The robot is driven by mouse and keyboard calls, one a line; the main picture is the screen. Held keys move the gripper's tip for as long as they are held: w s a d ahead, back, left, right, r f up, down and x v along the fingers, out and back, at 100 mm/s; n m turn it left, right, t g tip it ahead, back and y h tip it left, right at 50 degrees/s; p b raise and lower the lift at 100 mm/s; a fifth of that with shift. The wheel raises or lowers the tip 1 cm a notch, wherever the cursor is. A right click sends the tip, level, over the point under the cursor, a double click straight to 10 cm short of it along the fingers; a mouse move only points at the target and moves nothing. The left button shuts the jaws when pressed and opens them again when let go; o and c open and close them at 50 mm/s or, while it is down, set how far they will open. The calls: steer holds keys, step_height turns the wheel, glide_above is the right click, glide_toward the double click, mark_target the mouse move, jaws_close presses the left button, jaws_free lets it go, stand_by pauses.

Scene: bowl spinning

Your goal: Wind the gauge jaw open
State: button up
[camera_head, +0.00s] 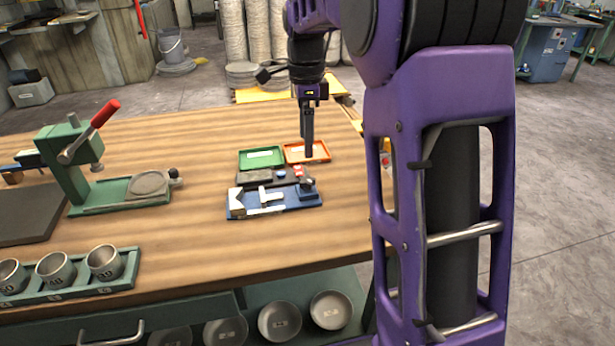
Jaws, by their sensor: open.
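The gauge appears to be the small device on a blue base (272,210) near the table's right end. It carries a pale block (236,203) at its left, pale bar-like parts in the middle and a dark block (307,188) at its right. The jaw's exact opening is too small to tell. My gripper (308,150) points down, behind the gauge and in front of or over the orange tray; its height is hard to judge. It is open, seen edge-on, with nothing visible in it.
A green tray (262,158) and an orange tray (320,152) lie behind the gauge. A green lever press (125,190) stands at the left, and a rack (70,286) with several metal cups sits at the front left.

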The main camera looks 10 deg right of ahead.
mark_target(307, 179)
step_height(307, 179, down, 10)
steer(key=shift+f+b, duration=0.15)
steer(key=shift+b, duration=0.65)
jaws_close()
